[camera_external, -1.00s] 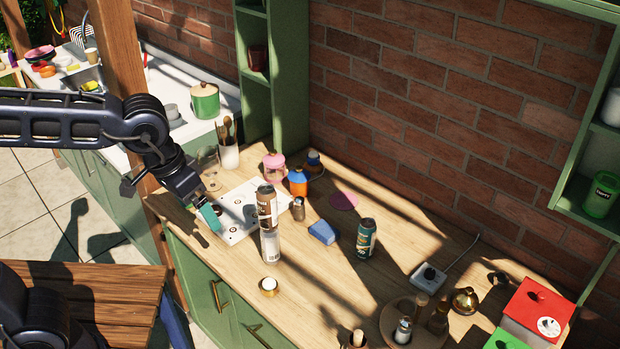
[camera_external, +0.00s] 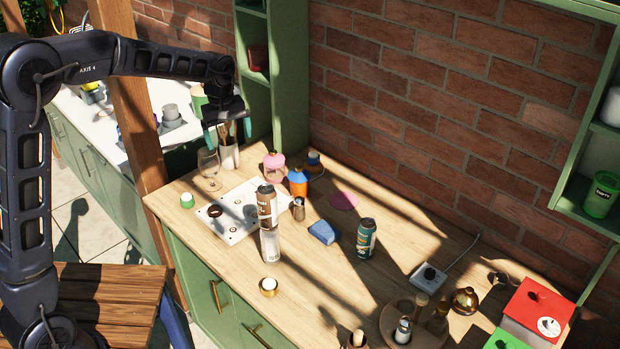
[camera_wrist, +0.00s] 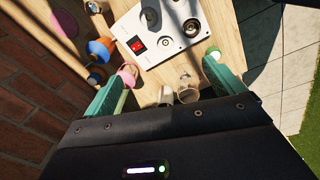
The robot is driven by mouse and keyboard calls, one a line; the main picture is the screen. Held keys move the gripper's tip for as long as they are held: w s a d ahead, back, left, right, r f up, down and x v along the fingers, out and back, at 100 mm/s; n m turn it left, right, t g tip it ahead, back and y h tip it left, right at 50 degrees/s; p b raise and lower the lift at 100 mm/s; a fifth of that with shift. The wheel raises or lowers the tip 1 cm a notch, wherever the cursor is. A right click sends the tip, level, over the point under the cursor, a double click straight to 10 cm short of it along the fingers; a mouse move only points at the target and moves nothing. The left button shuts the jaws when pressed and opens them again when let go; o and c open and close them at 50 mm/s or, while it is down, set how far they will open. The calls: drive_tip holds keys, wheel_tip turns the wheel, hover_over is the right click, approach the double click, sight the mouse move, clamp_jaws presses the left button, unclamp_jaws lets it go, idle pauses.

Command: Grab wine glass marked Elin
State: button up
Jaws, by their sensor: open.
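A clear stemmed wine glass (camera_external: 209,168) stands upright at the back left of the wooden counter, just left of the white utensil holder (camera_external: 229,156). No name can be read on it. My gripper (camera_external: 230,134) is above the utensil holder, higher than the glass and a little to its right, with teal fingers apart. In the wrist view the gripper (camera_wrist: 167,84) is open and empty, and a clear glass shape (camera_wrist: 187,90) shows between the fingers beside the white holder. Its lower part is hard to make out.
A white hob plate (camera_external: 238,212) lies in front of the glass. A green-and-white round item (camera_external: 187,200) is at the left edge. A green shelf (camera_external: 259,110) rises behind.

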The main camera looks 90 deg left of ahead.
sight(209, 160)
drive_tip(key=s+a+f+n, duration=0.3)
drive_tip(key=s+a+f, duration=0.25)
drive_tip(key=a, duration=0.25)
drive_tip(key=s+a+f+n, duration=0.2)
drive_tip(key=s+a+f, duration=0.2)
drive_tip(key=s+a, duration=0.3)
drive_tip(key=shift+g+h, duration=0.3)
drive_tip(key=shift+h, duration=0.1)
drive_tip(key=f, duration=0.3)
drive_tip(key=w+f, duration=0.1)
drive_tip(key=f, duration=0.6)
drive_tip(key=shift+w+a+f, duration=0.15)
drive_tip(key=shift+a+f, duration=0.15)
drive_tip(key=shift+f, duration=0.05)
drive_tip(key=c, duration=1.4)
